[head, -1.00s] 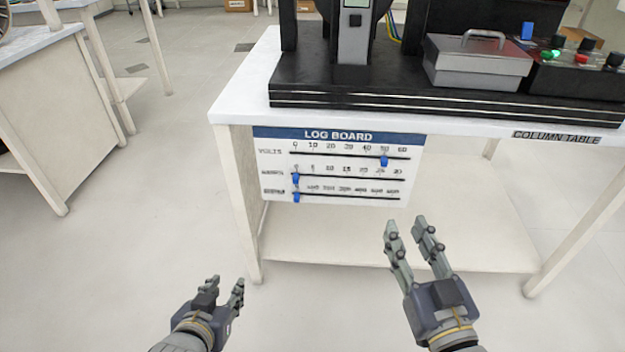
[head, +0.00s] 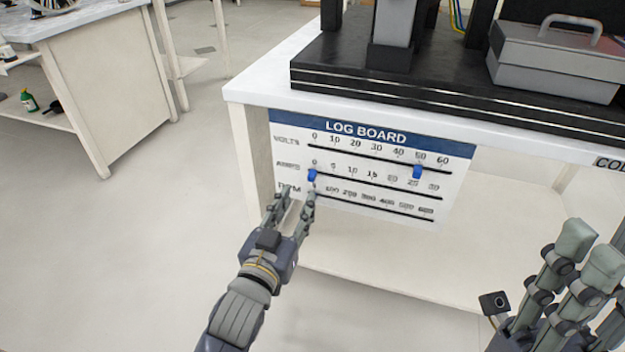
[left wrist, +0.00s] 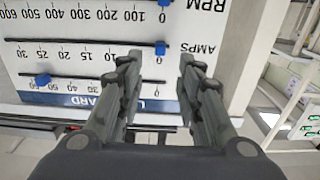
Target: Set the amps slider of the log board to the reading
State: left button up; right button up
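The log board (head: 450,190) hangs on the table's front and is upside down in the left wrist view (left wrist: 100,65). The blue amps slider (head: 312,174) is at the 0 mark; it also shows in the left wrist view (left wrist: 160,48), framed between my fingertips. My left gripper (head: 297,192) is open, just below the amps slider, with nothing between its fingers. The volts slider (head: 417,171) stands near 50. The RPM slider (left wrist: 164,3) is near 0 and hidden behind my left fingers in the head view. My right gripper (head: 591,250) is open and empty at lower right.
The white column table (head: 262,92) carries a black base (head: 400,82) and a grey lidded box (head: 555,65). No instrument reading is visible now. A lower shelf (head: 400,275) lies under the board. Another bench (head: 105,85) stands at left; the floor between is clear.

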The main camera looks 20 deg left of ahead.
aim_at(311, 178)
pick_arm(q)
jog(key=w+b, duration=0.2)
jog(key=w, duration=0.7)
jog(key=shift+d, duration=0.15)
grip_shut()
